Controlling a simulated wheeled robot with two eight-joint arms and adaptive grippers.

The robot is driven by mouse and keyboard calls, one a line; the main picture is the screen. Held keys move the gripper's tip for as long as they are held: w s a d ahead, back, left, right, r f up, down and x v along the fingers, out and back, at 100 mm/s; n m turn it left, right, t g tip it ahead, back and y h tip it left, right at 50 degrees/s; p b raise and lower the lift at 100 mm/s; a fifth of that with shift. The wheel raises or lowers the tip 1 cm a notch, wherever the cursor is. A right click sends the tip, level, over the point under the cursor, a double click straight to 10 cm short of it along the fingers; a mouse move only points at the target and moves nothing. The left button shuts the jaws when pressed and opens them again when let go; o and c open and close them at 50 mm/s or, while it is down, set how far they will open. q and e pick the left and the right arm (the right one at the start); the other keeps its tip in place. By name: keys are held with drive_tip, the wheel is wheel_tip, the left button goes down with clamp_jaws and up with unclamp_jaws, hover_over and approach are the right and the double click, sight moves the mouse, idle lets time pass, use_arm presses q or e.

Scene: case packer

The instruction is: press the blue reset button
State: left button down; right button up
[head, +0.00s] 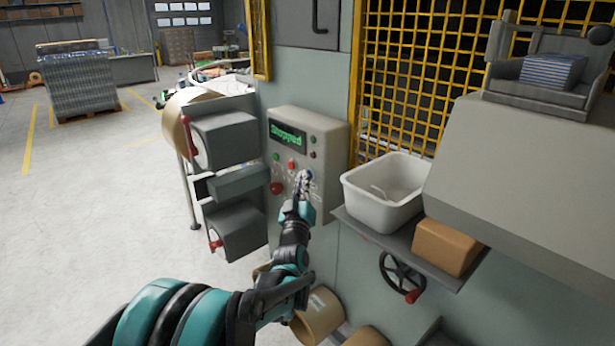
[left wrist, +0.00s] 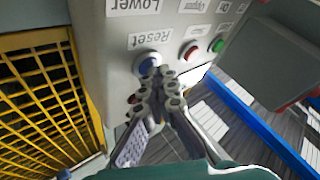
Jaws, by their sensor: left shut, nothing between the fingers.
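The grey control box (head: 330,140) carries a green-lit display (head: 286,136) that reads "Stopped". The blue button (head: 310,174) shows just beside my left gripper's tips in the head view. In the left wrist view the blue button (left wrist: 148,64) sits under an upside-down "Reset" label. My left gripper (head: 304,180) is shut and empty, pointing at the panel. In the left wrist view its fingertips (left wrist: 160,82) overlap the lower edge of the button; I cannot tell whether they touch it. My right gripper is not in view.
A red button (left wrist: 190,51) and a green button (left wrist: 218,45) lie beside the blue one. A larger red knob (head: 277,188) is lower left. A white bin (head: 383,205) and a cardboard box (head: 445,248) stand to the right, by a yellow mesh guard (head: 430,70).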

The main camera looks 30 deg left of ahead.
use_arm(q)
drive_tip(key=shift+s, duration=0.1)
drive_tip(key=shift+s+a, duration=0.35)
drive_tip(key=shift+s, duration=0.35)
drive_tip(key=s, duration=0.1)
drive_tip(key=s+a, duration=0.1)
drive_tip(key=s, duration=0.1)
drive_tip(key=s+a, duration=0.1)
drive_tip(key=shift+s, duration=0.3)
idle(0.8)
drive_tip(key=s+d+f+m+g+h, duration=0.3)
drive_tip(key=s+d+f, duration=0.15)
drive_tip(key=d, duration=0.25)
drive_tip(key=s+d+f+m+g+h, duration=0.25)
drive_tip(key=s+d+f, duration=0.2)
drive_tip(key=d, duration=0.25)
drive_tip(key=s+d+f+m+g, duration=0.1)
drive_tip(key=s+d+f+g, duration=0.1)
drive_tip(key=s+f, duration=0.2)
drive_tip(key=s+d+f+m+g+h, duration=0.1)
drive_tip(key=s+d+f+g, duration=0.2)
drive_tip(key=s, duration=0.4)
drive_tip(key=s+d+f+m+g+h, duration=0.1)
drive_tip(key=s+d+f+m+g, duration=0.1)
drive_tip(key=s+f, duration=0.3)
drive_tip(key=shift+s+d, duration=0.35)
drive_tip(key=shift+s, duration=0.45)
